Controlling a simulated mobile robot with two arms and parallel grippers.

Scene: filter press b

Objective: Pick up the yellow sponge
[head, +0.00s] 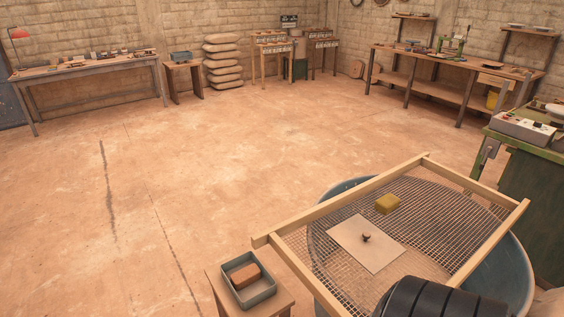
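The yellow sponge (387,203) is a small block lying on the mesh of a wood-framed screen (345,197). The screen rests across a large round blue-grey tub (513,275) at the lower right. A pale square sheet (367,244) with a small dark knob-like piece (366,237) on it lies on the mesh, to the left of and nearer than the sponge. Nothing covers the sponge. Neither of my grippers shows in the head view.
A small wooden stand (222,294) at the screen's left holds a grey tray (229,287) with a reddish-brown block (245,275). A dark ribbed shape (440,300) covers the screen's near right part. A green cabinet (538,190) stands at right. The floor at left is open.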

